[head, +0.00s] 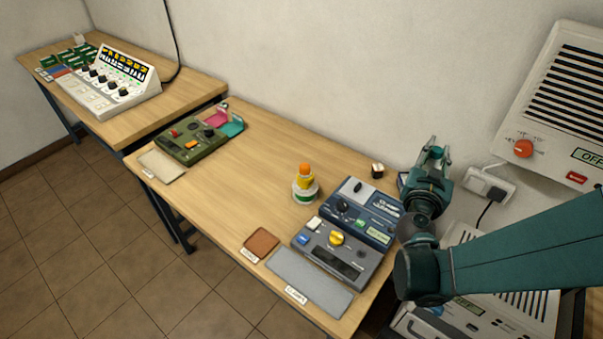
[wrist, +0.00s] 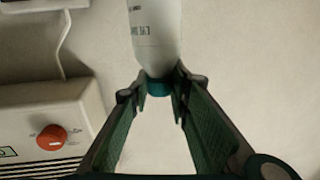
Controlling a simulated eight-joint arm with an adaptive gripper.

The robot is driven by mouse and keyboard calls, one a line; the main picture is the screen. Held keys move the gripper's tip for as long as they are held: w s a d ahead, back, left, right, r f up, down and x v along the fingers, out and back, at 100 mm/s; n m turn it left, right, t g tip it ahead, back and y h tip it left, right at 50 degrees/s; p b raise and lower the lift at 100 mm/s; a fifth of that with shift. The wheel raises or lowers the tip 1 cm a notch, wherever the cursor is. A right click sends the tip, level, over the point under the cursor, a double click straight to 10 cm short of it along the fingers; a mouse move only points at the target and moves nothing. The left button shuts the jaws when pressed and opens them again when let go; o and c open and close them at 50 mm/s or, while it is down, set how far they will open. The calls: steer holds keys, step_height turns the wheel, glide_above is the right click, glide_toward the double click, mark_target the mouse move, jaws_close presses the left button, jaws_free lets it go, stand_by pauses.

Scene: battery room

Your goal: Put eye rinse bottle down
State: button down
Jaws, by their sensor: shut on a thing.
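A white bottle with small dark print (wrist: 155,35) shows in the wrist view, cut off by the top edge. Its narrow teal end (wrist: 160,86) is between the two fingertips. My gripper (wrist: 160,85) is shut on that end, with the white body reaching beyond the fingers. In the head view my gripper (head: 433,150) is raised near the wall, above the right end of the middle table. I cannot make out the bottle in the head view; my arm and gripper seem to hide it.
The middle table (head: 250,190) has clear wood between the green device (head: 200,143) and the blue-grey devices (head: 350,225). A wall unit with red knob (head: 523,149) is right of my gripper.

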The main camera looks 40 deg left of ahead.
steer(key=s+a+n+g+y, duration=0.1)
steer(key=s+a+n+y, duration=0.15)
steer(key=a, duration=0.75)
steer(key=s+a+n+g+y, duration=0.1)
steer(key=a+n+y, duration=0.15)
steer(key=a, duration=0.75)
steer(key=s+a+f+n+g+y, duration=0.1)
steer(key=s+a+n+g+y, duration=0.1)
steer(key=s+a, duration=0.5)
steer(key=s+a+n+g+y+b, duration=0.1)
steer(key=s+a, duration=0.6)
steer(key=a, duration=0.7)
steer(key=s+a+f+n+g+y+b, duration=0.1)
steer(key=s+a+n+g+y, duration=0.2)
steer(key=a, duration=0.7)
steer(key=s+g+y, duration=0.2)
steer(key=s+g, duration=0.1)
steer(key=s, duration=0.1)
steer(key=shift+s+a+f, duration=0.35)
steer(key=shift+a, duration=0.05)
steer(key=shift+b, duration=0.3)
step_height(320, 180, down, 6)
steer(key=b, duration=0.1)
steer(key=shift+b, duration=0.35)
steer(key=shift+f, duration=0.15)
steer(key=shift+f+b, duration=0.55)
steer(key=shift+f, duration=1.5)
